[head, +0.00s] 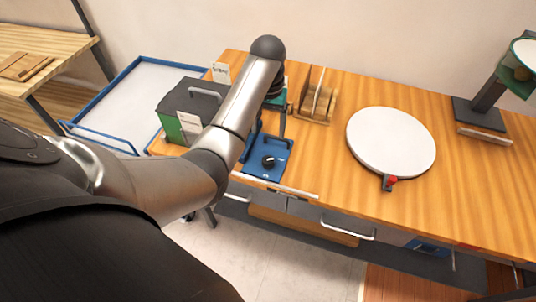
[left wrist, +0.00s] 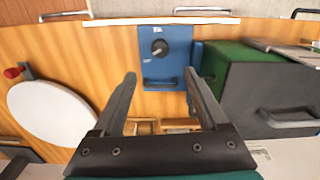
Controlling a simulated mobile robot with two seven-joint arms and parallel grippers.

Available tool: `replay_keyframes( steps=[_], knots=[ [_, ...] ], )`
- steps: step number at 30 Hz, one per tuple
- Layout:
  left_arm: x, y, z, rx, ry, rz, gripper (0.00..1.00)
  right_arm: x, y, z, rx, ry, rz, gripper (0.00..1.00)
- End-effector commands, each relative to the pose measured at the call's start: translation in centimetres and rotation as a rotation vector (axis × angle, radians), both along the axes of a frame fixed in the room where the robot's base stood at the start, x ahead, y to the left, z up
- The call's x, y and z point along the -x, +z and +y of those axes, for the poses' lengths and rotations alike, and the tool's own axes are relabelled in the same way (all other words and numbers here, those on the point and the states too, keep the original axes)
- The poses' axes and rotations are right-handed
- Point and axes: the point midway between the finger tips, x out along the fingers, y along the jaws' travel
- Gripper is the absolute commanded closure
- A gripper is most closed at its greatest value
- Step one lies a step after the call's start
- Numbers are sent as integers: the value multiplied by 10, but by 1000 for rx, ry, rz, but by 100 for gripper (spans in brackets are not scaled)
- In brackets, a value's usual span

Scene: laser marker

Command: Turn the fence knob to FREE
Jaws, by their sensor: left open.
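The fence knob (head: 268,162) is a round black dial with a pale pointer mark, set on a blue panel (head: 256,172) near the front edge of the wooden bench. In the left wrist view the knob (left wrist: 159,48) sits on the blue panel (left wrist: 165,72), beyond my fingertips. My left gripper (left wrist: 161,80) is open and empty, its two fingers apart and not touching the knob. In the head view my left arm reaches over the bench and the gripper (head: 278,106) is partly hidden behind its own wrist. The lettering around the knob is too small to read. My right gripper is not in view.
A dark box with a green side (head: 190,108) stands left of the panel. A wooden rack (head: 316,104) stands behind it. A round white disc (head: 391,142) with a red knob lies to the right. A pale strip (head: 275,185) lies along the bench's front edge.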

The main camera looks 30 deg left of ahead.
Motion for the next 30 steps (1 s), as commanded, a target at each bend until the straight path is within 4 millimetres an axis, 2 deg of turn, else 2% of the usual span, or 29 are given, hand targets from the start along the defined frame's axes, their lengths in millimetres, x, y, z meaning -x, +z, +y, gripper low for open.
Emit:
replay_keyframes(
  steps=[1, 9, 15, 21, 30],
  knots=[
    [1, -13, -1, 2, 0, 5, 24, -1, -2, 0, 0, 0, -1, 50],
    [1, -73, 0, 0, -1, 3, 24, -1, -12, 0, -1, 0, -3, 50],
    [1, -109, 0, -1, -2, 3, 24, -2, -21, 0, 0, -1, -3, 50],
    [1, -127, 0, -1, -2, 0, 24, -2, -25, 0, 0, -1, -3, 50],
    [0, -130, 0, -2, -2, -2, 24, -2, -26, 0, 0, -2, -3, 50]
  ],
)
